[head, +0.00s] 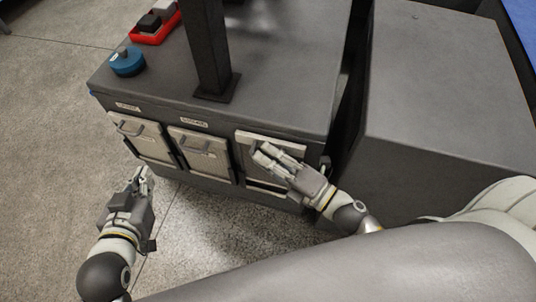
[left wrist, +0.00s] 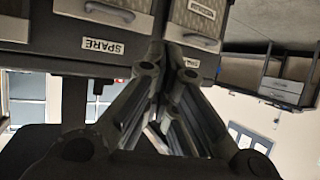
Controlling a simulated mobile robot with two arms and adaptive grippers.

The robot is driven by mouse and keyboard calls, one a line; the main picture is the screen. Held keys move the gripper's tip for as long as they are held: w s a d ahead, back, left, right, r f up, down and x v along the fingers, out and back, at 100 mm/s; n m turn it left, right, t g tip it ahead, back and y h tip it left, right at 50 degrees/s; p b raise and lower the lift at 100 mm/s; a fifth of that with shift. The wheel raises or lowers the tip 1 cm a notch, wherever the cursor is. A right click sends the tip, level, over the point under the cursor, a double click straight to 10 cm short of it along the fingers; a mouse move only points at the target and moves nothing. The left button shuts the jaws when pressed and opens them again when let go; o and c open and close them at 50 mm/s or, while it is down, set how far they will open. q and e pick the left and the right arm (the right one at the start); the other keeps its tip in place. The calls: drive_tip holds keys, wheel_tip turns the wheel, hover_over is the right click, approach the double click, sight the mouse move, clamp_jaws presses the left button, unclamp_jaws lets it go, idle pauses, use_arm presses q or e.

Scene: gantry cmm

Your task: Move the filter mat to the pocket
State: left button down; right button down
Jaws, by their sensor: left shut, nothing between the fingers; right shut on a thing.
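A pale framed filter mat (head: 285,139) is at the rightmost bay of the grey cabinet's front. My right gripper (head: 261,154) is shut on it, the fingers covering its grip and middle. The pocket behind it is mostly hidden; I cannot tell whether the mat sits in it. Two similar mats with bar handles, a left one (head: 153,146) and a middle one (head: 205,160), stand in the other bays. My left gripper (head: 142,176) is shut and empty, low in front of the left bay. In the left wrist view its fingers (left wrist: 172,60) are below two mats and a SPARE label (left wrist: 102,46).
The cabinet top (head: 283,65) carries a dark post (head: 208,45), a blue round part (head: 127,62) and a red tray (head: 163,30) with dark blocks. A large grey block (head: 450,95) stands close on the right. The floor at left is clear.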

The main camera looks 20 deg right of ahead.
drive_tip(key=shift+f+b, duration=0.35)
drive_tip(key=shift+f, duration=0.05)
use_arm(q)
drive_tip(key=w+d+r+t+h+b, duration=0.1)
drive_tip(key=w+d+r+t+h, duration=0.1)
drive_tip(key=r+t, duration=0.3)
wheel_tip(320, 180, up, 4)
drive_tip(key=shift+w+f, duration=0.1)
drive_tip(key=shift+w, duration=0.4)
use_arm(e)
drive_tip(key=shift+f, duration=0.75)
use_arm(q)
drive_tip(key=shift+f, duration=0.2)
drive_tip(key=shift+s+a+f+g, duration=0.1)
drive_tip(key=shift+s+f+g, duration=0.15)
drive_tip(key=shift+f, duration=0.55)
drive_tip(key=shift+w+r, duration=0.1)
use_arm(e)
drive_tip(key=shift+f, duration=0.1)
